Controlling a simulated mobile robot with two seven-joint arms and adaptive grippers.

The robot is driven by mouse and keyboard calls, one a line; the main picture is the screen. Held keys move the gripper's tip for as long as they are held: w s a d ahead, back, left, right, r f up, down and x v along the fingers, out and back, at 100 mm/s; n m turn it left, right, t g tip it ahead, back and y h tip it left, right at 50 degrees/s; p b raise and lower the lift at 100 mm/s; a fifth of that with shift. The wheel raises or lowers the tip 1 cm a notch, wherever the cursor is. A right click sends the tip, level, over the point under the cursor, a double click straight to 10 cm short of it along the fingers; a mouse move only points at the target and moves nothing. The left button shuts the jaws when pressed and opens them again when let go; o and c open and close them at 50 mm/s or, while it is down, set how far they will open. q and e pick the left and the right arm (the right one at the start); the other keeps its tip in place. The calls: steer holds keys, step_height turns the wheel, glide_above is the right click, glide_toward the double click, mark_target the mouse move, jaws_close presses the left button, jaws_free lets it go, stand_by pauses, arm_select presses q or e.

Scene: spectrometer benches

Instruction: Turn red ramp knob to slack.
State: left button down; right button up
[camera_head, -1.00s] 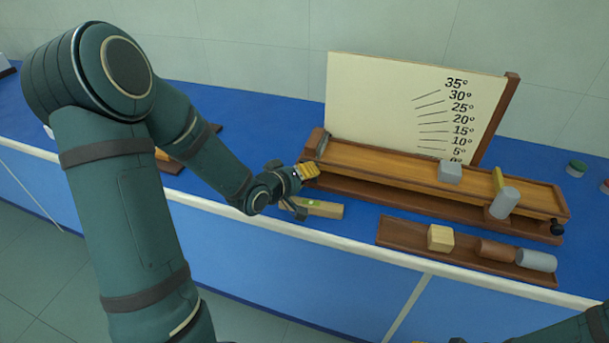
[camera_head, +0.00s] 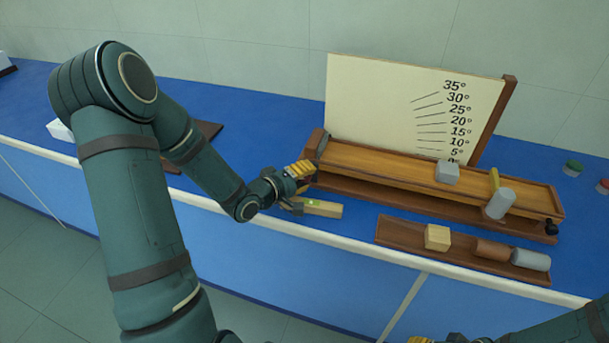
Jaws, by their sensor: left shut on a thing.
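The wooden ramp (camera_head: 400,170) lies almost flat on its base, in front of a cream angle board (camera_head: 390,105) marked up to 35°. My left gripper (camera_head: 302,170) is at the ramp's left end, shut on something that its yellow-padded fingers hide. From its place at the ramp's end, this appears to be the red ramp knob, but I see no red there. A black knob (camera_head: 551,227) shows at the ramp's right end. Only the tip of my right gripper (camera_head: 435,340) shows at the bottom edge; its jaws cannot be made out.
A grey block (camera_head: 447,172) and a grey cylinder (camera_head: 499,203) are on the ramp. A wooden tray (camera_head: 395,235) in front holds a light wooden block, a brown piece and a grey cylinder. A spirit level (camera_head: 322,209) lies just below my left gripper. Green and red-topped pieces stand far right.

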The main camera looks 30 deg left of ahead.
arm_select(q)
steer(key=shift+r, duration=0.15)
steer(key=c, duration=0.6)
jaws_free()
steer(key=shift+s, duration=0.1)
steer(key=shift+s+a, duration=0.1)
steer(key=shift+s, duration=0.1)
steer(key=v, duration=0.7)
steer(key=shift+s+r, duration=0.1)
steer(key=shift+a, duration=0.1)
